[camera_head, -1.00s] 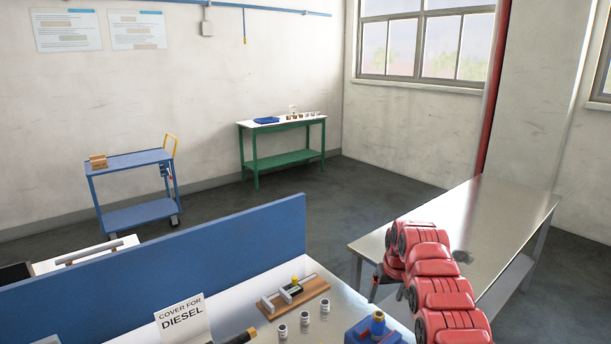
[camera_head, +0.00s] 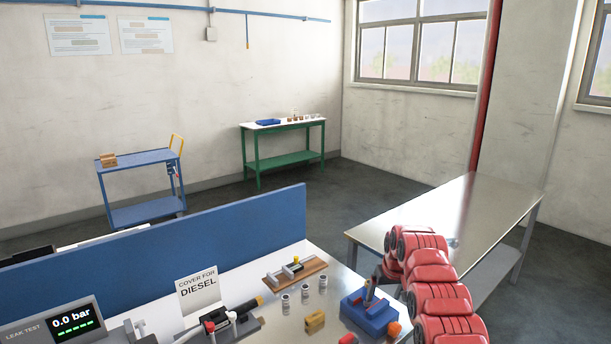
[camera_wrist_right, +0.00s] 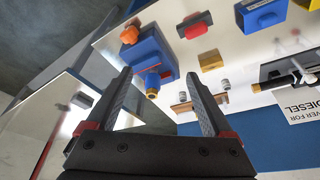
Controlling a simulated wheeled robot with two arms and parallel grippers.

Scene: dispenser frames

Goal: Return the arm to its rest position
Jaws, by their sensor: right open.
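My right arm (camera_head: 430,275) is bent, its red links rising from the bottom right of the head view beside the bench. My right gripper is mostly hidden behind the arm in that view. In the right wrist view, my right gripper (camera_wrist_right: 158,78) is open, its two dark fingers apart with nothing held between them. A blue fixture (camera_wrist_right: 150,60) with an orange knob (camera_wrist_right: 129,35) shows beyond the fingertips. In the head view, the blue fixture (camera_head: 368,318) stands on the bench just left of the arm. My left gripper is not in view.
The white bench (camera_head: 335,277) holds small metal cylinders (camera_head: 304,294), a yellow block (camera_head: 315,322), a wooden-based fixture (camera_head: 296,271) and a DIESEL sign (camera_head: 198,288). A blue cart (camera_head: 142,158) and green table (camera_head: 283,163) stand at the back.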

